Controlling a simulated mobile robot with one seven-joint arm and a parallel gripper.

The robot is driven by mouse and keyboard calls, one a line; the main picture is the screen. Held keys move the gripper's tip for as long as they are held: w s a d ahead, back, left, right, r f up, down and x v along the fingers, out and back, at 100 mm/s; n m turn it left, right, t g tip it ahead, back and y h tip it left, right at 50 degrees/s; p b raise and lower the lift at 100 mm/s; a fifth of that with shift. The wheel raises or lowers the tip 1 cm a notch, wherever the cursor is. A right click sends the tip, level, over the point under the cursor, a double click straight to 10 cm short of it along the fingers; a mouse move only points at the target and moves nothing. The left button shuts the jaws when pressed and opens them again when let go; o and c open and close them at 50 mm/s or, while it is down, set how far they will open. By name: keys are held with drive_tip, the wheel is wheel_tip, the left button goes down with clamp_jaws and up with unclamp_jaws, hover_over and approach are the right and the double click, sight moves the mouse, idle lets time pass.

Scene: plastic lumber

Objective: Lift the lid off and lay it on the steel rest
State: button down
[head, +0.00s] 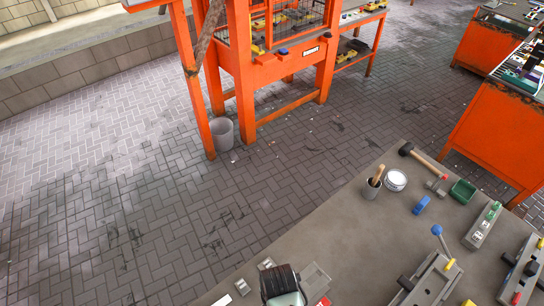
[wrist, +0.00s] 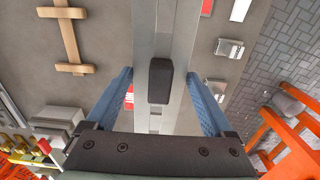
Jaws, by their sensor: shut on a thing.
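In the wrist view, my gripper (wrist: 159,76) has its two blue fingers on either side of a long light-grey metal piece, which looks like the lid (wrist: 183,35). A black rounded knob (wrist: 160,82) stands on it between the fingers. My gripper is shut on this piece; the exact contact at the fingertips is hard to see. What lies under the lid is mostly hidden. In the head view, a dark part of my arm shows at the bottom edge and the fingers are out of sight. I cannot clearly identify the steel rest.
A wooden H-shaped piece (wrist: 69,40) lies left of the lid; small silver blocks (wrist: 230,48) lie to its right. The bench's middle is clear.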

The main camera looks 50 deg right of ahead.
drive_tip(key=shift+r+p, duration=0.2)
drive_tip(key=shift+p, duration=0.15)
wheel_tip(320, 180, down, 7)
drive_tip(key=b, duration=0.5)
drive_tip(key=shift+w+r, duration=0.1)
drive_tip(key=shift+f, duration=0.75)
idle(1.6)
unclamp_jaws()
drive_tip(key=shift+a, duration=0.1)
